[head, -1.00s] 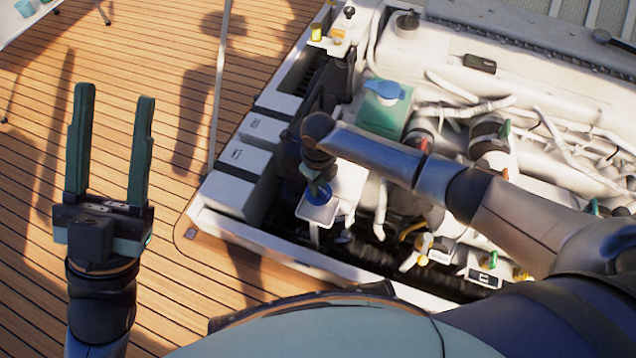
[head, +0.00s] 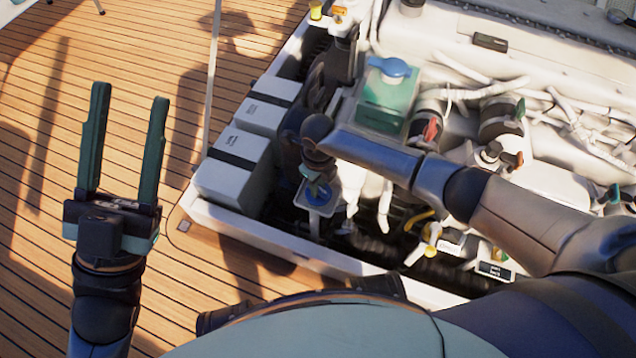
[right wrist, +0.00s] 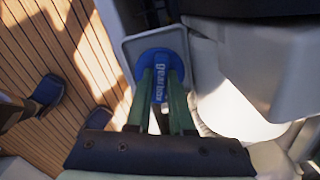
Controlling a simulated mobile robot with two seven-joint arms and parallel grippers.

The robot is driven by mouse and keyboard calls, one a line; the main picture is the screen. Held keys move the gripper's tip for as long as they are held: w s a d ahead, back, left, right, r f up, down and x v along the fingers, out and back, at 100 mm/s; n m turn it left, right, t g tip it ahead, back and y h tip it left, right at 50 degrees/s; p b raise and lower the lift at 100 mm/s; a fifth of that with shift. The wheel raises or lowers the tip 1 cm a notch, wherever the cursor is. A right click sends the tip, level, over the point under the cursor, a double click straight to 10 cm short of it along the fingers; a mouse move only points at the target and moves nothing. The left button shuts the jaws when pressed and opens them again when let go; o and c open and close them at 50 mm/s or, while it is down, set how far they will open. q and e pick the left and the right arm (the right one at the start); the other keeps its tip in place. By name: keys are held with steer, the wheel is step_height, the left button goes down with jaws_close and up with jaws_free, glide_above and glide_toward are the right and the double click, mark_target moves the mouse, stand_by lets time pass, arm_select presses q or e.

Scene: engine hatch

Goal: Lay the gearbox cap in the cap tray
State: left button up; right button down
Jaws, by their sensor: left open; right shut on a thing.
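The gearbox cap (head: 316,195) is a blue round cap with a raised, lettered grip bar; its lettering shows in the right wrist view (right wrist: 160,82). My right gripper (head: 321,177) is shut on the bar, one green finger on each side. The cap tray (head: 300,202) is a small pale square tray at the near left corner of the engine bay. In the right wrist view its rim (right wrist: 129,47) shows around the cap, which lies within its outline. I cannot tell whether the cap touches the tray floor. My left gripper (head: 124,150) is open and empty over the deck.
White boxes (head: 232,185) stand left of the tray inside the hatch edge. A teal tank with a blue lid (head: 390,103) stands behind my right forearm. Hoses and a yellow-handled fitting (head: 430,238) lie to the right. The wooden deck (head: 50,230) at left is clear.

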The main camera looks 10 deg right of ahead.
steer(key=shift+f, duration=0.3)
stand_by(0.4)
steer(key=c, duration=0.7)
jaws_free()
step_height(320, 180, up, 12)
steer(key=p, duration=0.6)
steer(key=shift+r, duration=0.25)
